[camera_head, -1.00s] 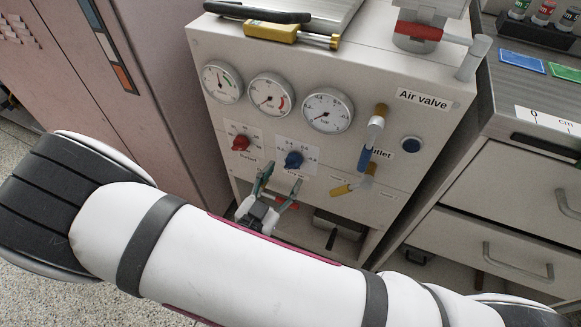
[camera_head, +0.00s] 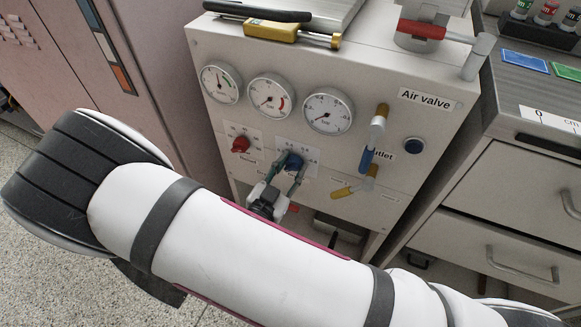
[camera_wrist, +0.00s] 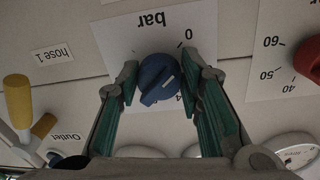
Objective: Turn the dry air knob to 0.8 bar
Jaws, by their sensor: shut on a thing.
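The blue knob (camera_head: 294,161) sits on the front of the white panel, below and between the round gauges. It also shows in the wrist view (camera_wrist: 158,80), with a scale marked "bar" and a 0 near its edge. My gripper (camera_head: 291,165) is at this knob. In the wrist view my gripper (camera_wrist: 161,88) has its green fingers on both sides of the knob, shut on it. The fingers hide part of the scale, so the exact setting cannot be read. The gauge (camera_head: 327,111) above has a needle too small to read.
A red knob (camera_head: 241,144) sits just left of the blue one, with other gauges (camera_head: 269,96) above. A blue and yellow valve handle (camera_head: 369,157) and a yellow one (camera_head: 350,190) stick out on the right. A yellow tool (camera_head: 270,31) lies on top.

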